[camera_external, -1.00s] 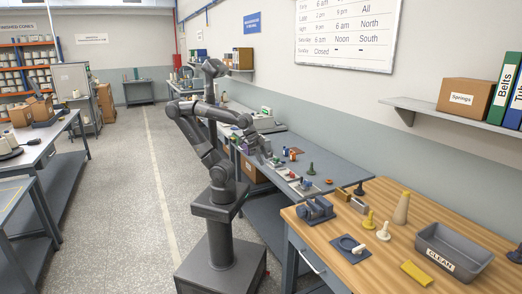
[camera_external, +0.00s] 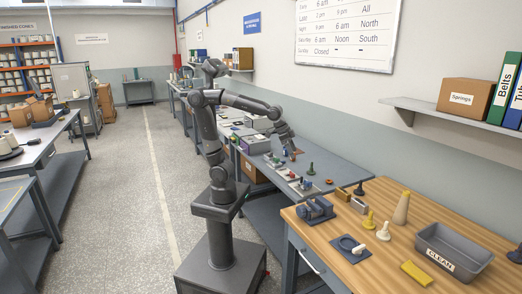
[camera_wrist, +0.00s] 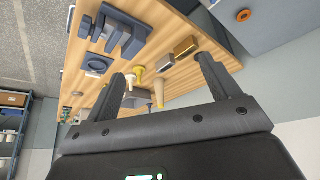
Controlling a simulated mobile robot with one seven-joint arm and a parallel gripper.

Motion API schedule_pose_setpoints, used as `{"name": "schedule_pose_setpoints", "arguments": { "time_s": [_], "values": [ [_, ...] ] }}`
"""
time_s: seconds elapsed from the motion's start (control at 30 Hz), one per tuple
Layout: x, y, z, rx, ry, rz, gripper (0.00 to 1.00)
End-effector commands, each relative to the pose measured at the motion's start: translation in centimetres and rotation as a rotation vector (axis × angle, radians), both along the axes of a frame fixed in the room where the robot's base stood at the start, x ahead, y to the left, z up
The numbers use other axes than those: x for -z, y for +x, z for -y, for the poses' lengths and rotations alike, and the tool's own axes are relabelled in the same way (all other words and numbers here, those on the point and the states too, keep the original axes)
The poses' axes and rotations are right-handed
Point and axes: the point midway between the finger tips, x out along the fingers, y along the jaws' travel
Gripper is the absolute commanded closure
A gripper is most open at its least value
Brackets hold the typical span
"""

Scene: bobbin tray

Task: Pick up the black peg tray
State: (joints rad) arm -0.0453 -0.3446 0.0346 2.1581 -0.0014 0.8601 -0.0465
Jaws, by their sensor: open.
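Small shallow trays with coloured pegs stand on the grey bench in the external view: one at the bench's front edge (camera_external: 303,187) and one a little farther back (camera_external: 281,171). They are too small there to tell which is the black peg tray. My gripper (camera_external: 293,155) is above the grey bench, just beyond these trays and apart from them. In the wrist view my gripper (camera_wrist: 165,88) is open, its two dark fingers wide apart with nothing held between them. No peg tray can be made out in the wrist view.
A dark green peg (camera_external: 311,169) and an orange ring (camera_external: 328,181) are on the grey bench near the trays. The wooden table (camera_external: 378,262) adjoins it, with a blue-grey device (camera_external: 316,209), yellow pieces and a grey CLEAN bin (camera_external: 452,252). The wall (camera_external: 400,155) runs behind.

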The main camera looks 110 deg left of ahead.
Motion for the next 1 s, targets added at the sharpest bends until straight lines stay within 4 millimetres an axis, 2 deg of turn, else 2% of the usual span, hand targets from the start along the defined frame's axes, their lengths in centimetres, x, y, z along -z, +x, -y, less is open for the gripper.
{"name": "schedule_pose_setpoints", "arguments": {
  "time_s": [0.03, 0.23, 0.47, 0.67, 0.8, 1.0],
  "values": [
    [0.0, 2.0, -0.6, -0.015, -0.003, -0.007, 0.19],
    [0.4, 9.0, -2.9, -0.071, -0.008, -0.017, 0.19],
    [2.6, 16.8, -5.9, -0.131, -0.007, -0.029, 0.19],
    [5.9, 23.2, -8.9, -0.184, -0.002, -0.039, 0.19],
    [8.9, 27.4, -11.0, -0.218, 0.005, -0.045, 0.19],
    [13.0, 31.7, -13.6, -0.255, 0.016, -0.052, 0.19]
  ]
}}
